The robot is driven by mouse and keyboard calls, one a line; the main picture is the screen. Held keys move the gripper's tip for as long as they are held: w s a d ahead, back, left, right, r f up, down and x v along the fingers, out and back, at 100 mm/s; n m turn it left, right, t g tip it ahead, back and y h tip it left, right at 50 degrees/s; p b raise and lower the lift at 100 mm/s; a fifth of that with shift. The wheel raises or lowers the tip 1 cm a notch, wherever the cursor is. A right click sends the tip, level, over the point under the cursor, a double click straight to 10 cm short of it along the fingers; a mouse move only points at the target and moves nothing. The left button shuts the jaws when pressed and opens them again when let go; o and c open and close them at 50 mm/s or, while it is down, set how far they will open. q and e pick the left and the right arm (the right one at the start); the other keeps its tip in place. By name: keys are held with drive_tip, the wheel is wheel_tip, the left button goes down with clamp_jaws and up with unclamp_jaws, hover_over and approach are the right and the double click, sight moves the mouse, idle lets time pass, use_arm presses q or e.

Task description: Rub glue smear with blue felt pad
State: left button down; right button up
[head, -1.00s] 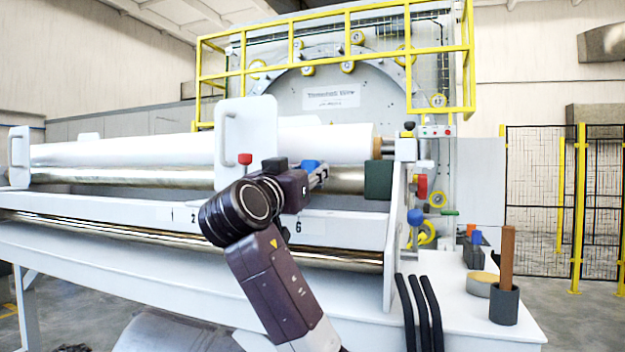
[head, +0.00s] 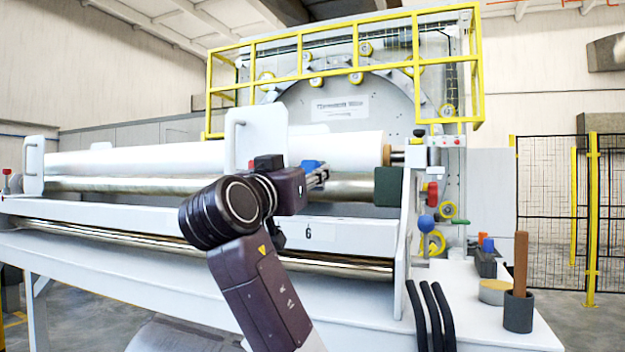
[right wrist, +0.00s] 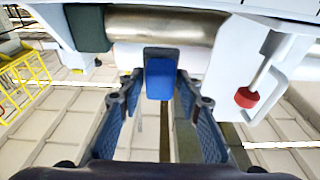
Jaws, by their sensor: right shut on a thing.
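My right gripper (head: 320,176) reaches toward the silver roller (head: 345,190) of the machine, below the white roll. It is shut on the blue felt pad (right wrist: 160,78), which sits between its fingertips (right wrist: 159,75) in the right wrist view. A bit of blue (head: 312,165) also shows at the gripper in the head view. The pad appears close to the roller (right wrist: 165,25) in the right wrist view; I cannot tell whether they touch. I cannot make out a glue smear. My left gripper is not in view.
A dark green block (head: 388,186) stands right of the gripper, also in the wrist view (right wrist: 88,28). A white plate with a handle (head: 257,140) and a red knob (right wrist: 246,97) are close by. Right ledge holds a cup with a brown stick (head: 518,312) and black strips (head: 430,315).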

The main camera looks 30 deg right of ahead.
drive_tip(key=shift+s+a, duration=0.15)
drive_tip(key=shift+s, duration=0.05)
drive_tip(key=shift+w+d, duration=0.2)
drive_tip(key=w+d+f, duration=0.1)
drive_tip(key=w+d, duration=0.3)
drive_tip(key=shift+d+f, duration=0.2)
drive_tip(key=shift+d, duration=0.2)
idle(0.3)
drive_tip(key=shift+w+d+f+p, duration=0.2)
drive_tip(key=shift+w+d+p, duration=0.25)
drive_tip(key=shift+w+d, duration=0.25)
idle(0.8)
